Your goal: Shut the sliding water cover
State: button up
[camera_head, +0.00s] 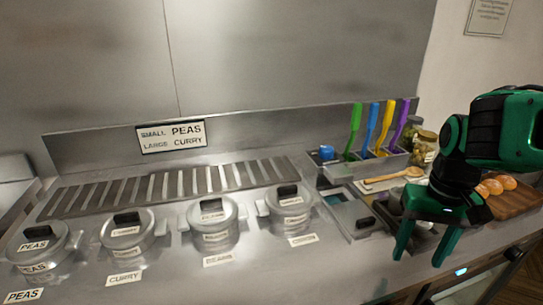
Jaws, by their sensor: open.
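A flat metal cover (352,214) with a dark handle (365,222) lies over a rectangular well in the counter, right of the lidded pots. It looks like the sliding water cover. A narrow darker strip (333,199) shows at its far left edge; whether this is open water is too small to tell. My green gripper (419,257) is at the right, in front of and to the right of the cover. Its two fingers point down, spread apart and empty. It appears clear of the handle, and my gripper and arm hide part of the counter behind them.
Several lidded pots (211,222) with labels line the counter at left. Behind the cover, a metal holder (368,166) carries upright coloured utensils, with jars (424,148) beside it. A wooden spoon (395,178) lies nearby. A wooden board (512,203) with round orange-brown items is at right.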

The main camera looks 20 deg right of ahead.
aim_at(355, 217)
jog(key=z, duration=0.35)
jog(key=k, duration=1.85)
jog(key=u, duration=0.35)
jog(key=i, duration=1)
jog(key=z, duration=0.1)
